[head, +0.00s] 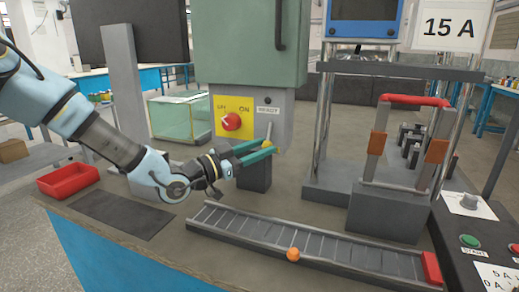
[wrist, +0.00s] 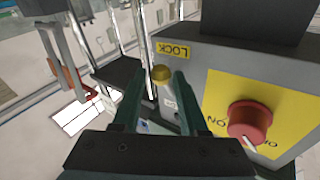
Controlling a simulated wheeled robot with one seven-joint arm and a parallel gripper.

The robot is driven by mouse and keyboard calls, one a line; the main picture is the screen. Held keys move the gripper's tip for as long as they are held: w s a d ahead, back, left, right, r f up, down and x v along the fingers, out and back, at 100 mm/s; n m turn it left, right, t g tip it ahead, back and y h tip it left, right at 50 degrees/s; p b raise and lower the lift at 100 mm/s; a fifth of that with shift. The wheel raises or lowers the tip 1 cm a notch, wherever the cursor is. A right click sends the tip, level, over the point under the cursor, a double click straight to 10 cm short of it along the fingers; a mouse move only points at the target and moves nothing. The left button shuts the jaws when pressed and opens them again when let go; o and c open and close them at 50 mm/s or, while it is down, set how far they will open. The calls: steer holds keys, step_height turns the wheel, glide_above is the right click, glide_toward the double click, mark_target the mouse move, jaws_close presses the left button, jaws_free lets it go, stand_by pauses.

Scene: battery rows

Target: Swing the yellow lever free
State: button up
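The yellow lever's round knob (wrist: 160,73) shows in the wrist view between and just beyond my two green fingertips. In the head view a small yellow part (head: 267,144) shows at the fingertips, partly hidden by them. My gripper (head: 258,150) reaches in from the left in front of the grey control box. In the wrist view my gripper (wrist: 157,82) has its fingers apart, with a gap around the knob. I cannot tell whether either finger touches it. A yellow LOCK label (wrist: 173,49) is on the box beside the knob.
A red rotary knob (head: 231,121) on a yellow plate is close to my gripper. A dark block (head: 254,176) stands under the fingers. A ribbed track with an orange ball (head: 293,254) lies in front. A red-handled frame (head: 412,100) stands right.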

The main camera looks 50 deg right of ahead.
steer(key=shift+o, duration=1.4)
steer(key=b+v, duration=0.1)
steer(key=v, duration=0.9)
steer(key=shift+a, duration=0.4)
steer(key=shift+w, duration=0.1)
steer(key=w+a+f+n+t+y+p, duration=0.45)
steer(key=w+a+t, duration=0.35)
steer(key=w, duration=0.5)
steer(key=w+a+n+t+y+p, duration=0.2)
steer(key=w+a+n+t+y, duration=0.4)
steer(key=a, duration=1)
steer(key=a+r+n+g+y+p, duration=0.35)
steer(key=a+n+y, duration=0.3)
steer(key=a, duration=1.05)
steer(key=s+a+r+n+g+y+p, duration=0.1)
steer(key=s+a+r+n+g, duration=0.1)
steer(key=s+a+r+n, duration=0.2)
steer(key=s+a+n, duration=0.2)
steer(key=a, duration=0.1)
steer(key=shift+s+a, duration=0.2)
steer(key=shift+a, duration=0.1)
